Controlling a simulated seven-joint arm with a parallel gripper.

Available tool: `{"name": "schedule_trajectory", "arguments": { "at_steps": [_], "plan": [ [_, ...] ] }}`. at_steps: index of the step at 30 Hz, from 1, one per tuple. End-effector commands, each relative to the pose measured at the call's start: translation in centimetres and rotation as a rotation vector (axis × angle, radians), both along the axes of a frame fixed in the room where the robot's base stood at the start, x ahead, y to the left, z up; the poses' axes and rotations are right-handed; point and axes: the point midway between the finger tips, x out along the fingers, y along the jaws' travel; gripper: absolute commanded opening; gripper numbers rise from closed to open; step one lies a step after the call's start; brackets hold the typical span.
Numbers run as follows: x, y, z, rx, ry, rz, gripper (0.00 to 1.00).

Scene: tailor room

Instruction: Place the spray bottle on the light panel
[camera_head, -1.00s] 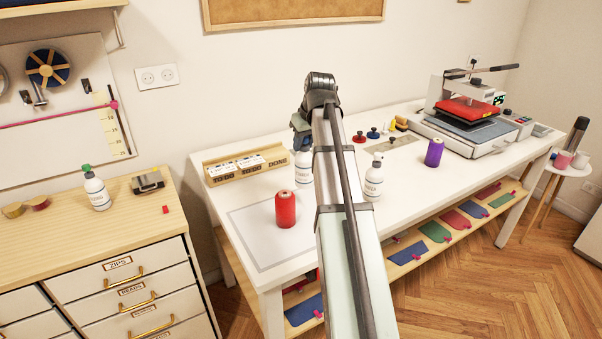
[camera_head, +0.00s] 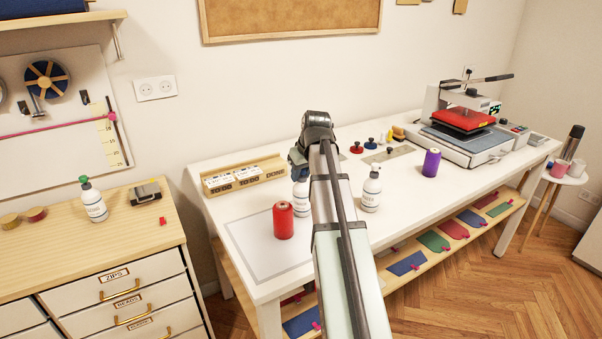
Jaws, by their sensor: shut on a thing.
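A white spray bottle (camera_head: 300,196) is at my gripper (camera_head: 299,172), over the white table just behind and right of a red thread spool (camera_head: 283,221). My gripper is shut on its top; the fingertips are small and partly hidden by my arm. I cannot tell whether the bottle's base touches the table. The light panel (camera_head: 248,240), a flat pale rectangle with a grey border, lies at the table's left end. The red spool stands on its right part. A second white spray bottle (camera_head: 371,192) stands right of my arm. A third, green-topped one (camera_head: 92,203) stands on the wooden drawer cabinet.
A wooden card tray (camera_head: 243,178) lies along the table's back left. A purple spool (camera_head: 431,163), small knobs (camera_head: 370,144) and a heat press (camera_head: 465,130) are farther right. The panel's left and front parts are bare.

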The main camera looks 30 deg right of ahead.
Motion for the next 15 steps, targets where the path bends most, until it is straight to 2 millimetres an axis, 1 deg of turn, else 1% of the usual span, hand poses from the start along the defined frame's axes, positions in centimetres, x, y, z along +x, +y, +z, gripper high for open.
{"name": "schedule_trajectory", "arguments": {
  "at_steps": [1,2,3,9,10,15],
  "plan": [
    [0.01,0.01,-0.12,0.000,-0.001,0.000,0.00],
    [0.00,0.01,-0.17,0.000,0.000,0.000,0.33],
    [0.00,0.00,-0.14,0.000,0.000,0.000,0.36],
    [0.00,0.00,-0.13,0.000,0.000,0.000,0.56],
    [0.00,0.00,-0.12,0.000,0.000,0.000,0.57],
    [0.00,0.00,-0.12,0.000,0.000,0.000,0.57]
  ]
}}
